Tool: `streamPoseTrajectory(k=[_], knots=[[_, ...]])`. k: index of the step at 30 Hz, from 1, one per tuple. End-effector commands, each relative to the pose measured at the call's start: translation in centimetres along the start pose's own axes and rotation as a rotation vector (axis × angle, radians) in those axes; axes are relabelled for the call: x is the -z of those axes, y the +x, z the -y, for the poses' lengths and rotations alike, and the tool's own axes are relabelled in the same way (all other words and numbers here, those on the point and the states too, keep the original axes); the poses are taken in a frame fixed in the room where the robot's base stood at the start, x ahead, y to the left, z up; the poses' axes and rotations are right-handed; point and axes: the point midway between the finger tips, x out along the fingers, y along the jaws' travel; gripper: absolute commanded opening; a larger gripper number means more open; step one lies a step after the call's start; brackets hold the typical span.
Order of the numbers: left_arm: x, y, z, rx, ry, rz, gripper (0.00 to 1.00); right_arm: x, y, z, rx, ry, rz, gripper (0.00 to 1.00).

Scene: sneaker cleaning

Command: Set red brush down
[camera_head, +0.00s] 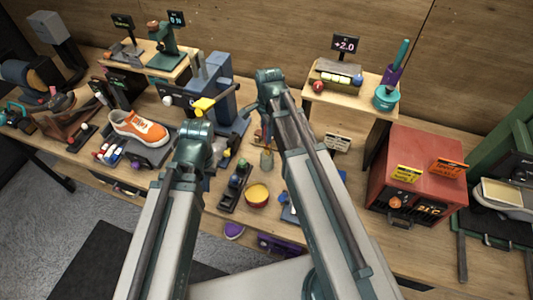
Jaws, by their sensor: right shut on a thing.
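My right arm reaches over the bench, and its gripper (264,123) points down behind the forearm, mostly hidden. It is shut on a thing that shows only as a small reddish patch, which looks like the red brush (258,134). This is just above a small grey-green cup (267,159) with thin items in it; I cannot tell whether they touch. My left arm ends near the blue-grey machine; its wrist (196,130) shows, but its fingers are not clear. An orange and white sneaker (138,127) rests on a dark stand at the left.
A red box (418,170) with labels is at the right. A raised wooden shelf (350,97) stands behind. Some bare bench lies between bowl and red box.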

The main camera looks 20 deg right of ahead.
Motion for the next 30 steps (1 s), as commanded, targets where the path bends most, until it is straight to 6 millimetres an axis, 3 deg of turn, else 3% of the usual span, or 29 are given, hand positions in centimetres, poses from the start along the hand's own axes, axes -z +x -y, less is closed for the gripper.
streamPoseTrajectory(k=[1, 6, 14, 24, 30], knots=[[0.1, 1.7, -0.2, 0.000, 0.000, 0.000, 0.00, 0.1, 1.7, 0.0, 0.000, 0.000, 0.000, 0.00], [0.2, 3.8, -0.4, 0.000, -0.001, 0.000, 0.00, 0.1, 3.8, 0.0, 0.000, 0.000, 0.000, 0.00], [0.2, 4.0, -0.4, 0.000, -0.002, 0.000, 0.00, 0.1, 4.0, 0.0, 0.000, 0.000, 0.000, 0.00], [0.5, 7.7, -0.7, 0.000, -0.003, 0.000, 0.00, 0.2, 7.7, 0.0, 0.000, 0.000, 0.000, 0.00], [0.4, 7.4, -0.7, 0.000, -0.003, 0.000, 0.00, 0.2, 7.5, 0.0, 0.000, 0.000, 0.000, 0.00]])
